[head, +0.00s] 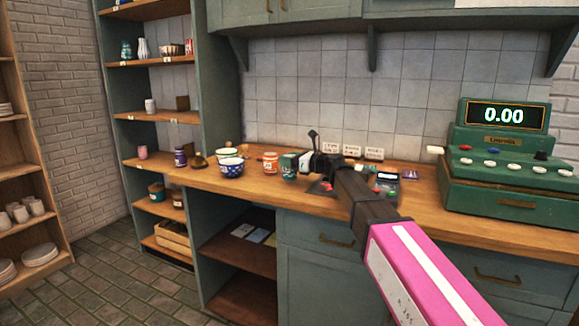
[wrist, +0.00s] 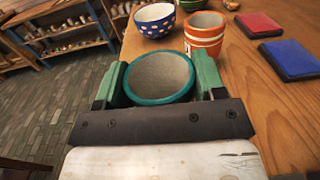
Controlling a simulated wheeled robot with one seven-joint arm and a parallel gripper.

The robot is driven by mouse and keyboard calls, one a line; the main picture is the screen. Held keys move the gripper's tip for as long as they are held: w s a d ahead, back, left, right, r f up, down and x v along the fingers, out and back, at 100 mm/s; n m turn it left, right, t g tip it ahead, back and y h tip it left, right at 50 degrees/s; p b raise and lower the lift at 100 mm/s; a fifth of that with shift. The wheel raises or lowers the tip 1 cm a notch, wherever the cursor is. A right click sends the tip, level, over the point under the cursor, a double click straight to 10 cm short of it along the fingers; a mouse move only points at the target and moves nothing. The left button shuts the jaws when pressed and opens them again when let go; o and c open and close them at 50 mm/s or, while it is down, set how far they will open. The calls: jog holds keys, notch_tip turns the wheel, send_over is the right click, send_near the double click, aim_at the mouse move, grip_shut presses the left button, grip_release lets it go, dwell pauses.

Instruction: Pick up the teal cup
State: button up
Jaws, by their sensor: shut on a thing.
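The teal cup (wrist: 160,79) sits between the two green fingers of my gripper (wrist: 158,85) in the wrist view. It has a teal rim and a plain grey inside, and it looks empty. My gripper is shut on it, one finger on each side. In the head view the teal cup (head: 289,167) is at the counter, just right of the orange cup, with my gripper (head: 303,163) at its right side. I cannot tell whether its base touches the wood.
An orange striped cup (wrist: 205,34) and a blue dotted bowl (wrist: 155,20) stand close beyond it. Red (wrist: 258,24) and blue (wrist: 291,58) pads lie to the right. A green cash register (head: 500,165) stands at the counter's right. The counter edge drops to the floor at left.

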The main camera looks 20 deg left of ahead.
jog(key=shift+r, duration=0.95)
jog(key=s+a+r, duration=0.7)
jog(key=a, duration=0.1)
jog(key=w+d+f, duration=0.1)
jog(key=w+d, duration=0.4)
jog(key=d, duration=0.8)
jog(key=w+d+f, duration=0.1)
jog(key=w+d, duration=0.4)
jog(key=d, duration=0.7)
jog(key=shift+w+d, duration=0.15)
jog(key=shift+d, duration=0.25)
notch_tip(320, 180, up, 5)
jog(key=shift+f, duration=0.1)
